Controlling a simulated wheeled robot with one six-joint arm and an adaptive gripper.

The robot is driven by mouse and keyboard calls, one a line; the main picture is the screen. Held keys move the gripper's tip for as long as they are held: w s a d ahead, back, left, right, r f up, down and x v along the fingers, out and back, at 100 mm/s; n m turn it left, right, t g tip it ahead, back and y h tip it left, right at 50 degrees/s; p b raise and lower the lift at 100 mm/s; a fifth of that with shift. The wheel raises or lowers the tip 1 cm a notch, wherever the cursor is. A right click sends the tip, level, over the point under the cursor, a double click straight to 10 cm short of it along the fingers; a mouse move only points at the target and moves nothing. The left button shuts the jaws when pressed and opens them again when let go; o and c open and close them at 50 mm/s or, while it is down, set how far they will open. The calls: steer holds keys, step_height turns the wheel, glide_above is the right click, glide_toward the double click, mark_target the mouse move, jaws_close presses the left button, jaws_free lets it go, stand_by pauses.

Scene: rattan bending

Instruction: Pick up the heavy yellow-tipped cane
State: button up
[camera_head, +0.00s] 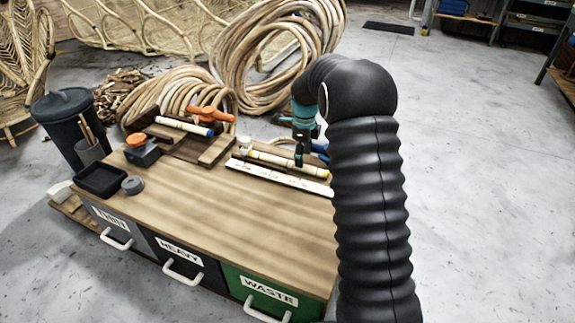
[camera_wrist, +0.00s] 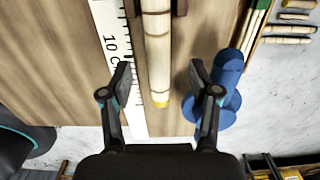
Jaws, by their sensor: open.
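The yellow-tipped cane (camera_wrist: 157,45) is pale and jointed, and its yellow end lies between my fingers in the wrist view. In the head view the cane (camera_head: 285,163) lies at the bench's far right side, partly hidden by my gripper (camera_head: 301,150). In the wrist view my gripper (camera_wrist: 160,80) is open, one finger on each side of the cane with gaps to both. I cannot tell how high the fingertips are above the bench.
A white ruler (camera_head: 276,180) lies along the cane's near side. A blue object (camera_wrist: 229,80) stands close to the right finger. A blue-tipped cane (camera_head: 183,126) and orange clamp (camera_head: 208,113) are further left. The wooden bench top (camera_head: 220,205) is clear in front, above labelled drawers (camera_head: 180,262).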

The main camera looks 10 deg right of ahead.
steer(key=f, duration=0.4)
steer(key=shift+s, duration=0.2)
jaws_close()
steer(key=shift+d, duration=0.1)
